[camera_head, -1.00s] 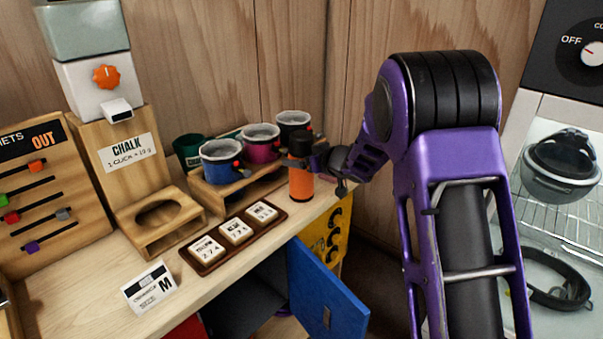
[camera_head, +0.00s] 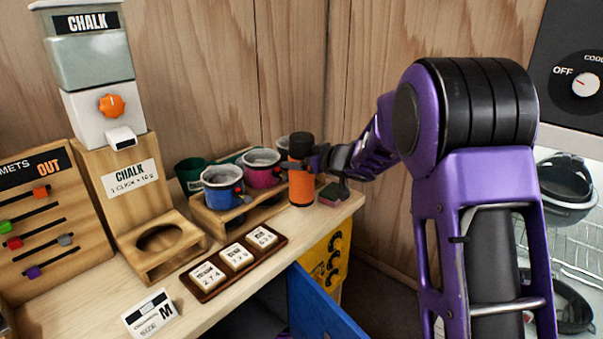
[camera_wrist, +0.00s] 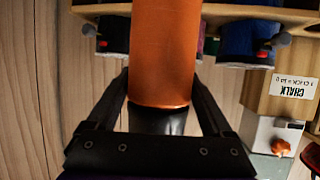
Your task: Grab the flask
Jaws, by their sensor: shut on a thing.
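The flask (camera_head: 301,184) is an orange cylinder with a black top, upright at the right end of the wooden counter. In the wrist view the flask (camera_wrist: 165,50) fills the upper middle, between the two black fingers. My gripper (camera_head: 318,163) reaches it from the right and is shut on its upper part, near the black cap. My gripper also shows in the wrist view (camera_wrist: 160,115), one finger on each side of the flask. I cannot tell whether the flask's base touches the counter.
A wooden rack with blue (camera_head: 222,188), pink and other cups stands just left of the flask. A tray of white tiles (camera_head: 234,258) lies in front. A chalk dispenser (camera_head: 95,75) stands further left. A blue door (camera_head: 322,305) hangs open below the counter.

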